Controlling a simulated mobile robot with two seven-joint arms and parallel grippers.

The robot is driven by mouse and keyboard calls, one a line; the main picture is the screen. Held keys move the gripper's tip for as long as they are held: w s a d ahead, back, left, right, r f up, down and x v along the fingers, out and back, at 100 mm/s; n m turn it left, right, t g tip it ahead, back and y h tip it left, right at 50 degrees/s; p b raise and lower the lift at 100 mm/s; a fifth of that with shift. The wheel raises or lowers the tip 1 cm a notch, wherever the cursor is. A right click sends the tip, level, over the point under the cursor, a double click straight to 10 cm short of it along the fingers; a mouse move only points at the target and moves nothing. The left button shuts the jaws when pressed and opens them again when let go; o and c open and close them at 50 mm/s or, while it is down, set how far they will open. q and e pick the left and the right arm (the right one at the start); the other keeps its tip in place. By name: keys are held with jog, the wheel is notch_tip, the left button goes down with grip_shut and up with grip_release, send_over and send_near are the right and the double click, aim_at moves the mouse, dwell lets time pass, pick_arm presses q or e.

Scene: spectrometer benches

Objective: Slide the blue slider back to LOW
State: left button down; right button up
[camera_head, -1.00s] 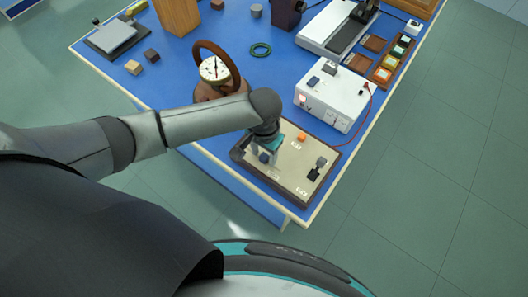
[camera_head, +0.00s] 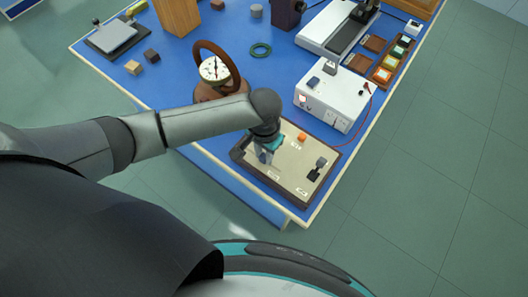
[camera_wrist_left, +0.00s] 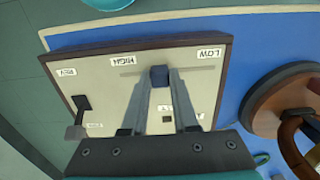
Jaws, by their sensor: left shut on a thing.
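The switch panel (camera_head: 290,175) is a beige plate in a dark frame at the table's near corner; it also shows in the left wrist view (camera_wrist_left: 110,95). The blue slider (camera_wrist_left: 159,75) stands between the HIGH label (camera_wrist_left: 124,60) and the LOW label (camera_wrist_left: 209,53), somewhat nearer HIGH. My left gripper (camera_wrist_left: 160,80) is shut on the slider, one finger on each side. In the head view my left gripper (camera_head: 264,155) is over the panel's left part and largely hides the slider. My right gripper is not in view.
The panel also has an orange knob (camera_head: 302,137) and a black lever (camera_head: 315,172). A white box (camera_head: 333,96) with a red cable stands behind the panel. A gauge (camera_head: 214,70) with a brown ring handle stands beyond my left forearm.

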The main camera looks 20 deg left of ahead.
aim_at(243, 140)
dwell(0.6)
pick_arm(q)
jog(key=a, duration=0.2)
jog(key=w+a+p, duration=0.1)
jog(key=a, duration=0.1)
jog(key=w+a+p, duration=0.1)
jog(key=a, duration=0.1)
jog(key=shift+w+a+r, duration=0.1)
jog(key=shift+w+a, duration=0.1)
jog(key=shift+a, duration=0.15)
jog(key=c, duration=0.7)
grip_release()
jog(key=shift+d, duration=0.1)
